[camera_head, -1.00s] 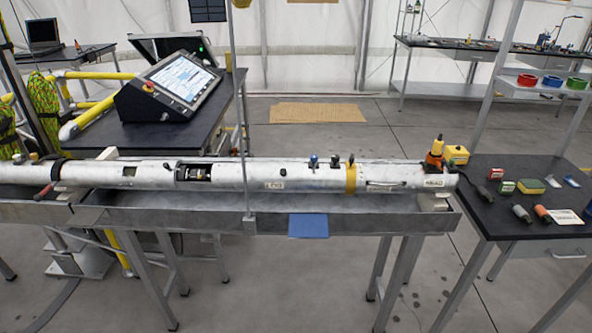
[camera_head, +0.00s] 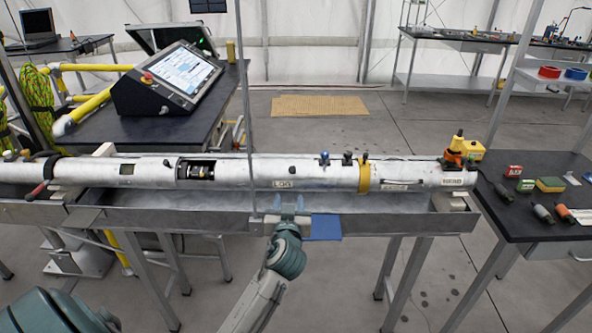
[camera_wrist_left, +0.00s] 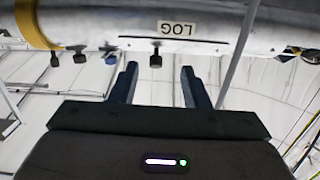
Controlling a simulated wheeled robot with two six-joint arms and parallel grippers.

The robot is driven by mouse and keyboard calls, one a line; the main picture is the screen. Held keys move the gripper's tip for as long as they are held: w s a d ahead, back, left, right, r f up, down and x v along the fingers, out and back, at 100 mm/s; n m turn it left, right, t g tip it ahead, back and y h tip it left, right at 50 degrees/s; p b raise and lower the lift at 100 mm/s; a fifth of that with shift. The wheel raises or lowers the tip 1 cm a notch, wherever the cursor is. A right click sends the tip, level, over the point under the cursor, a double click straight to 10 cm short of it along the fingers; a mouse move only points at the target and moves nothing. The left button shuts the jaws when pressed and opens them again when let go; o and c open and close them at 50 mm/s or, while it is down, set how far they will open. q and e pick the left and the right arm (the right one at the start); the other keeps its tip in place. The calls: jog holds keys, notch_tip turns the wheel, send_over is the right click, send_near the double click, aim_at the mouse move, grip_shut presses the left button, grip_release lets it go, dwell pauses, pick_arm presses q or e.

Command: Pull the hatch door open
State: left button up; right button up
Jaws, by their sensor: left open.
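A long silver tube (camera_head: 330,172) lies level along a metal trough. A LOG label (camera_head: 283,184) is on its front, with a small black knob (camera_head: 292,170) above it; both also show upside down in the left wrist view, the label (camera_wrist_left: 178,29) and the knob (camera_wrist_left: 155,60). A thin dark seam runs beside the label. The hatch door's full outline cannot be told. My left gripper (camera_head: 288,200) is open and empty, in front of and below the label, its fingers pointing at the tube. Its fingers (camera_wrist_left: 158,85) look apart from the tube. My right gripper is not in view.
The trough's front rim (camera_head: 180,219) runs below the tube. A thin upright pole (camera_head: 246,100) stands just left of the label. A blue plate (camera_head: 326,227) sits right of my gripper. A console (camera_head: 170,80) stands behind left; a black table (camera_head: 530,190) with small items is right.

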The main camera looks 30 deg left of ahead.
aim_at(292, 170)
pick_arm(q)
jog(key=shift+t, duration=0.5)
jog(key=w+a+r+p, duration=0.1)
jog(key=w, duration=0.2)
jog(key=w+a+r+p, duration=0.1)
jog(key=w+a, duration=0.1)
jog(key=w, duration=0.1)
jog(key=w+a+p, duration=0.1)
jog(key=w+a, duration=0.1)
jog(key=w, duration=0.1)
jog(key=shift+w+r, duration=0.2)
jog(key=shift+r, duration=0.2)
jog(key=shift+w+a+f+p, duration=0.1)
jog(key=shift+w+a+p, duration=0.2)
jog(key=shift+w+a, duration=0.15)
jog(key=shift+d, duration=0.1)
grip_shut()
